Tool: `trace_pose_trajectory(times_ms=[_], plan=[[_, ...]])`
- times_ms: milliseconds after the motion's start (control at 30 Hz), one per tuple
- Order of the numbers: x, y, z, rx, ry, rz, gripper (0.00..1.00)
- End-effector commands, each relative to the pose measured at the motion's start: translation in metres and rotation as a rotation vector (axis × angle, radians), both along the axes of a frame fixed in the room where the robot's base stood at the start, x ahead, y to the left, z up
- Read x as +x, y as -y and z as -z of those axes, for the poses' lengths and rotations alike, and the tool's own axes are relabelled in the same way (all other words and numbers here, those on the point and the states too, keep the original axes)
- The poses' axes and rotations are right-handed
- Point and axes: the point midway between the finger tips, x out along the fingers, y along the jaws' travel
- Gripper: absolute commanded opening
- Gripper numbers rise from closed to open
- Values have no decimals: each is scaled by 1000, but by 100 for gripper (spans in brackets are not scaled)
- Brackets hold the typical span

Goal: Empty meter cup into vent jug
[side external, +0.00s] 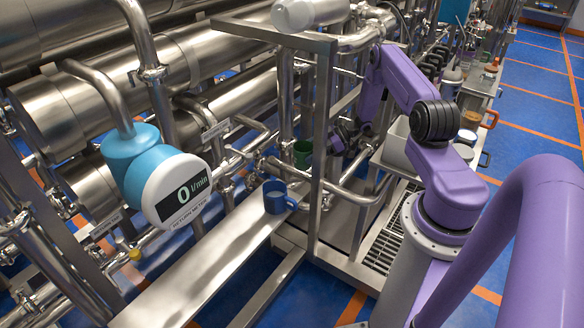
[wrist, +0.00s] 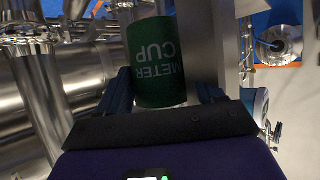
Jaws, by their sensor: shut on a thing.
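The green meter cup (wrist: 155,62) fills the space between my gripper's (wrist: 163,90) two fingers in the wrist view. Its white METER CUP lettering reads upside down there. In the side view the cup (side external: 302,153) is partly hidden behind a steel post, with my gripper (side external: 322,148) shut on it from the right. It looks roughly upright; its contents cannot be seen. A blue jug (side external: 277,197) with a handle on its right stands upright on the steel ledge, below and left of the cup. I see no readable label on it, so I cannot confirm it is the vent jug.
A vertical steel post (side external: 321,150) stands close to my gripper. Pipes crowd the space behind the cup. The steel ledge (side external: 205,262) in front of the jug is clear.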

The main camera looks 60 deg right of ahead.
Motion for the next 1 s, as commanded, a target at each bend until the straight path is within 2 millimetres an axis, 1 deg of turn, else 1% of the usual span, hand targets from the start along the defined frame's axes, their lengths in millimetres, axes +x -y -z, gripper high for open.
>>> trace_pose_trajectory(times_ms=[33,300,533,867,967,1000], plan=[[-1,6,-4,-2,2,2,10],[-7,28,-19,-3,2,2,10],[-11,41,-28,-1,1,0,10],[-11,40,-29,0,0,-1,10],[-9,30,-27,1,-1,-13,10],[-8,23,-26,1,-3,-20,10]])
